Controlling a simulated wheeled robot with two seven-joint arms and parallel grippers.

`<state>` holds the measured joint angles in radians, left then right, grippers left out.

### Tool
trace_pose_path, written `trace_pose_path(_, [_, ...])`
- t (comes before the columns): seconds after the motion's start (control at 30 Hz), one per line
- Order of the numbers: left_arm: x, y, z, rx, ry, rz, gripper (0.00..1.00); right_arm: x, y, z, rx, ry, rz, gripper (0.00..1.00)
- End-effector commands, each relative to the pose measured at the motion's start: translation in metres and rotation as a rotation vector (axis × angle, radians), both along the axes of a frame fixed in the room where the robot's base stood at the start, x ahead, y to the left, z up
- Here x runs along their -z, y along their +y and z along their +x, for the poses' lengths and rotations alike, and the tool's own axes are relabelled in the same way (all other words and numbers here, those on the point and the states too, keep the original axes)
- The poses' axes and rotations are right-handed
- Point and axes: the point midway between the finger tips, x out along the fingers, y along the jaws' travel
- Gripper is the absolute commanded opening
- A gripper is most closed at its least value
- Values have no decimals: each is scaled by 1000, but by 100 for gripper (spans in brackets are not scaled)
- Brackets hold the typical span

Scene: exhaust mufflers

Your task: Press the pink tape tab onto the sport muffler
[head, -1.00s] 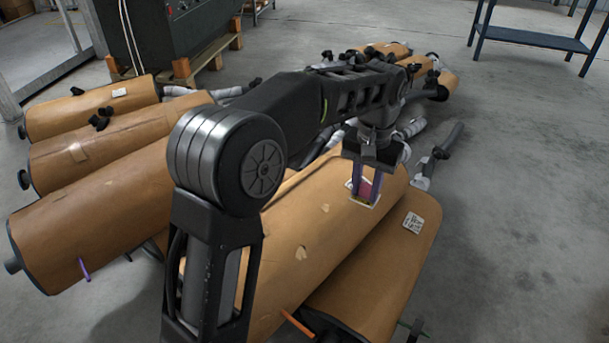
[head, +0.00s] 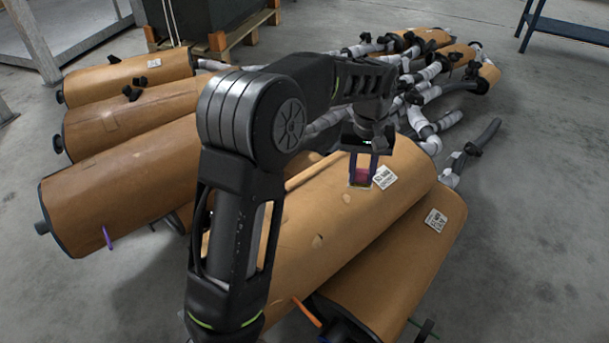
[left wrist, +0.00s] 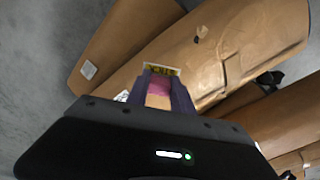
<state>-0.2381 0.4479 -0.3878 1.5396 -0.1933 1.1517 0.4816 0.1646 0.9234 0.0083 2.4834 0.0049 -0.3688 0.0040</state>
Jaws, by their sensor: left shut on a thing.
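My left gripper (head: 361,180) is shut on the pink tape tab (head: 362,173), just above the upper side of the large brown-wrapped muffler (head: 330,222) in the middle. In the left wrist view, the pink tab (left wrist: 159,88) shows between the fingers (left wrist: 158,92). A pale yellow piece with dark print (left wrist: 162,69) shows just beyond the fingertips. I cannot tell whether the tab touches the wrapping. A white printed label (head: 385,178) lies on this muffler just right of the fingers. I cannot read which muffler is the sport one. My right gripper is not in view.
Another wrapped muffler (head: 405,262) with a white label (head: 436,220) lies at the right. Several more lie at the left (head: 125,192) and back (head: 425,40). Grey pipes (head: 445,120) stretch behind. An orange strip (head: 306,312) sticks out in front. Bare floor (head: 545,200) is at the right.

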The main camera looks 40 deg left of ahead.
Motion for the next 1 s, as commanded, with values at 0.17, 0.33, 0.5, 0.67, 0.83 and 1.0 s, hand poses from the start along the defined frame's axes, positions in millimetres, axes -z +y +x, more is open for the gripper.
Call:
trace_pose_path(0.17, [32, 74, -25, -476, 9, 2, 0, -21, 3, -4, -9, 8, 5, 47])
trace_pose_path(0.33, [55, 116, -47, -787, 5, 5, 0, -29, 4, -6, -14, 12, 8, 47])
trace_pose_path(0.5, [63, 127, -54, -881, 3, 7, 0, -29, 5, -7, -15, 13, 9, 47])
trace_pose_path(0.67, [63, 127, -54, -880, 2, 7, 0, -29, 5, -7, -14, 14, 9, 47])
trace_pose_path(0.83, [64, 127, -54, -878, 2, 7, 0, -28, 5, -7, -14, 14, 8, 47])
trace_pose_path(1.0, [69, 126, -53, -877, 3, 7, 0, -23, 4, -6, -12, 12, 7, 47])
